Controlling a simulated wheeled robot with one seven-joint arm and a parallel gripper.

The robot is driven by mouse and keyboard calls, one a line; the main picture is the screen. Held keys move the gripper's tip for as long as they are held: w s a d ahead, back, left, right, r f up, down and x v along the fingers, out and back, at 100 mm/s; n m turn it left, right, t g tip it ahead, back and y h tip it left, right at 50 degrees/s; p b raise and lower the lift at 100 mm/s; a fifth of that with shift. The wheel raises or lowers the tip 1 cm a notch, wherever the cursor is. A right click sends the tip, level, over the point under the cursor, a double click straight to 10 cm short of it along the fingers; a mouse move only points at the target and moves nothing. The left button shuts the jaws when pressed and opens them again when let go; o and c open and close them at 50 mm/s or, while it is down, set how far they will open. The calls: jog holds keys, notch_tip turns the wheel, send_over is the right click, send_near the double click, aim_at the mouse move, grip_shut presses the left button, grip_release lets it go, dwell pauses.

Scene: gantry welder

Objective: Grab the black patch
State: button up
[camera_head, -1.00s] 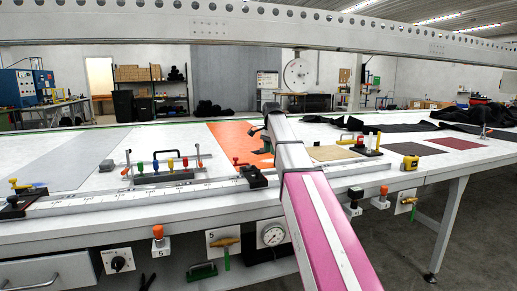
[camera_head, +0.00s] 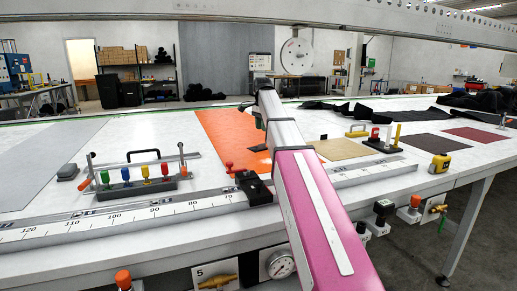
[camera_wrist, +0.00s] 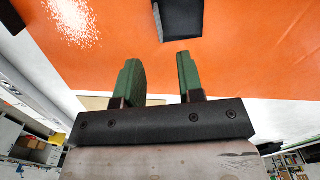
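A flat black patch (camera_head: 433,141) lies on the white table at the right, between a tan sheet and a dark red one. My gripper (camera_wrist: 160,72) shows in the wrist view with two green fingers apart and nothing between them. It is over an orange sheet (camera_head: 220,128), far to the left of the black patch. A dark block-like piece (camera_wrist: 178,18) lies on the orange just beyond the fingertips; I cannot tell what it is. In the head view my arm hides most of the gripper.
A long ruler rail (camera_head: 130,219) runs along the table's front. A rack with coloured handles (camera_head: 137,187) stands at the left. A black stand with handles (camera_head: 383,146) and a yellow tape measure (camera_head: 440,162) are near the patch. Crumpled black cloth (camera_head: 345,112) lies behind. A gantry beam crosses above.

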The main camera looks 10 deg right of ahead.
aim_at(261, 146)
notch_tip(261, 146, down, 9)
jog(key=shift+s+a+f, duration=0.1)
grip_shut()
dwell(0.4)
